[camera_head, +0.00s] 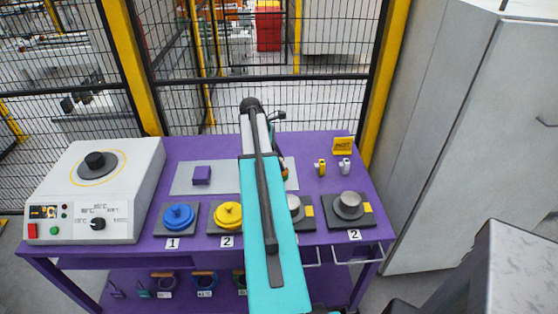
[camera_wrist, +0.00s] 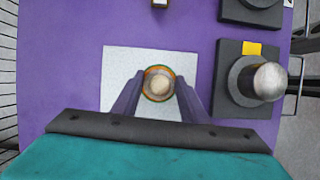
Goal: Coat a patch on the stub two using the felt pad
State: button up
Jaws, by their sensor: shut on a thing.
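Stub two (camera_head: 349,205) is a silver round stub on a dark square base at the table's right front, with a "2" label before it and a yellow patch beside it. Its base shows partly at the top right of the wrist view (camera_wrist: 258,10). My gripper (camera_wrist: 158,88) is shut on a round thing with a beige top and an orange-green rim, apparently the felt pad (camera_wrist: 158,83). It is over the pale grey mat (camera_wrist: 115,62), apart from both stubs. In the head view my arm hides most of the gripper.
Another silver stub (camera_wrist: 268,82) on a dark base is right of the gripper in the wrist view. Blue (camera_head: 178,217) and yellow (camera_head: 228,215) discs, a purple block (camera_head: 202,175), two small bottles (camera_head: 321,168) and a white control box (camera_head: 95,190) stand on the purple table.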

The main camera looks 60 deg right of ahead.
jog(key=shift+r+p, duration=1.85)
jog(key=shift+r, duration=0.75)
jog(key=shift+a, duration=0.1)
jog(key=w+a+r+n+b, duration=0.1)
jog(key=w+a+b, duration=0.1)
jog(key=w+a, duration=1.05)
jog(key=w+a+n+b, duration=0.1)
jog(key=w+a, duration=0.8)
jog(key=a, duration=0.6)
jog(key=w+a+r+n+b, duration=0.1)
jog(key=w+a, duration=0.1)
jog(key=a, duration=1.3)
jog(key=w+a+r+n+t+h+b, duration=0.1)
jog(key=w+a, duration=0.1)
jog(key=a, duration=1.3)
jog(key=shift+a+b, duration=0.3)
jog(key=shift+b, duration=0.05)
jog(key=shift+d, duration=0.15)
